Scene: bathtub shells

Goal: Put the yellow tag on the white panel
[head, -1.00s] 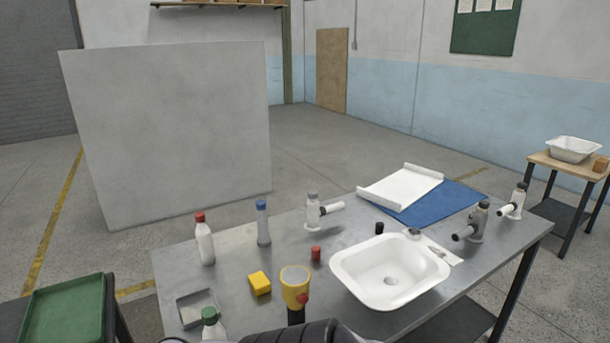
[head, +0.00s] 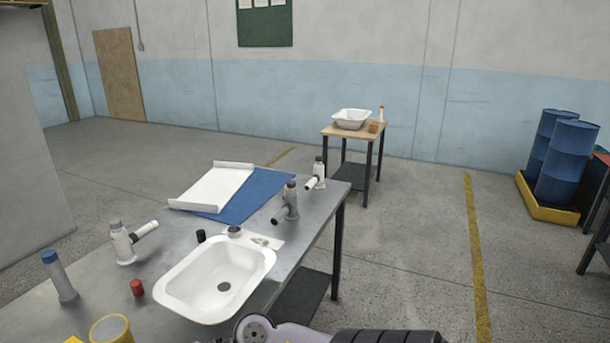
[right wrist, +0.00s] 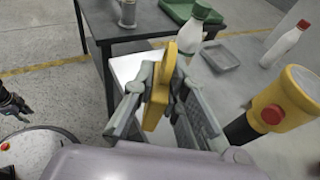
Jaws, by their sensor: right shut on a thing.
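My right gripper (right wrist: 160,95) is shut on the yellow tag (right wrist: 161,88), a flat yellow piece standing on edge between its fingers in the right wrist view. In the head view, part of my right arm shows at the bottom edge; the gripper and tag are out of sight there. The white panel (head: 215,187), a pale sheet with raised ends, lies on a blue mat (head: 262,195) at the far side of the metal table. A dark gripper, seemingly my left (right wrist: 12,106), shows small at the left edge of the right wrist view; its jaws are unclear.
A white basin (head: 190,290) sits in the metal table, with grey fittings (head: 122,245), a red cap (head: 137,288) and a blue-capped bottle (head: 58,275) around it. A wooden side table (head: 352,130) stands behind. The floor right of the metal table is clear.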

